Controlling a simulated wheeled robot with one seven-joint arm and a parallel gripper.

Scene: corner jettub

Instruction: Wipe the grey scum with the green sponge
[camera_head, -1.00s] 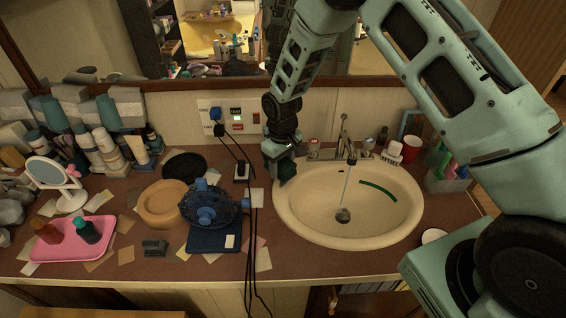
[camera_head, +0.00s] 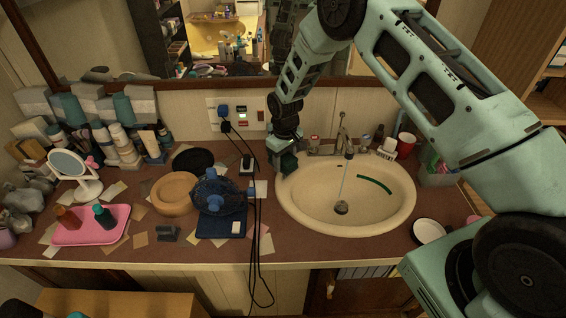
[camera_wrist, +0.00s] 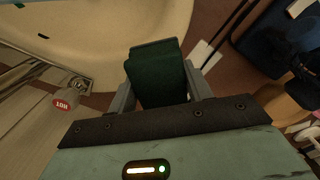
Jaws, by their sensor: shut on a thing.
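The green sponge (camera_wrist: 154,72) is a dark green block held between the fingers of my gripper (camera_wrist: 158,88) in the wrist view. In the head view my gripper (camera_head: 286,160) is at the back left rim of the cream sink basin (camera_head: 300,207), with the sponge (camera_head: 288,163) showing small and dark. A dark green curved streak (camera_head: 375,184) lies on the basin's right inner wall, apart from the gripper. No clearly grey scum shows; I cannot tell whether this streak is it.
Water runs from the faucet (camera_head: 343,135) toward the drain (camera_head: 341,207). A tap marked HOT (camera_wrist: 66,101) is near the gripper. Left are black cables (camera_head: 256,220), a blue fan (camera_head: 215,195) and a pink tray (camera_head: 92,225).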

